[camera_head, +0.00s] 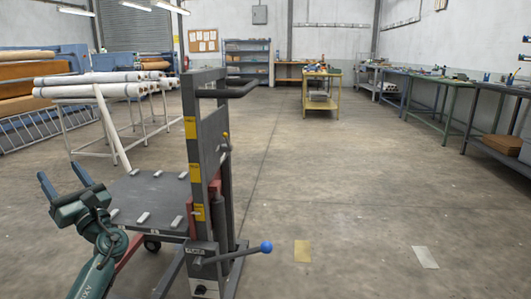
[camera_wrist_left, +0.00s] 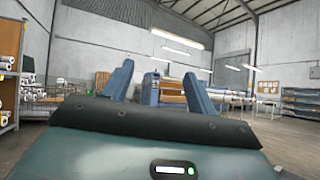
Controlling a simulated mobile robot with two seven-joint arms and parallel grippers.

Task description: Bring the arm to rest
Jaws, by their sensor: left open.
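My left gripper (camera_head: 63,183) is at the lower left of the head view, beside the left edge of a grey lift-trolley platform. Its two blue fingers stand apart with nothing between them, and they point up. The same gripper (camera_wrist_left: 157,85) shows in the left wrist view with its fingers spread and a clear gap between them. My left arm comes up from the bottom of the head view. My right gripper is not in either view.
The lift trolley (camera_head: 195,155) has a dark upright frame and a lever with a blue knob (camera_head: 266,247). A rack of white rolls (camera_head: 90,85) stands behind it. Workbenches (camera_head: 435,85) line the right wall. The floor (camera_head: 340,180) right of the trolley is open.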

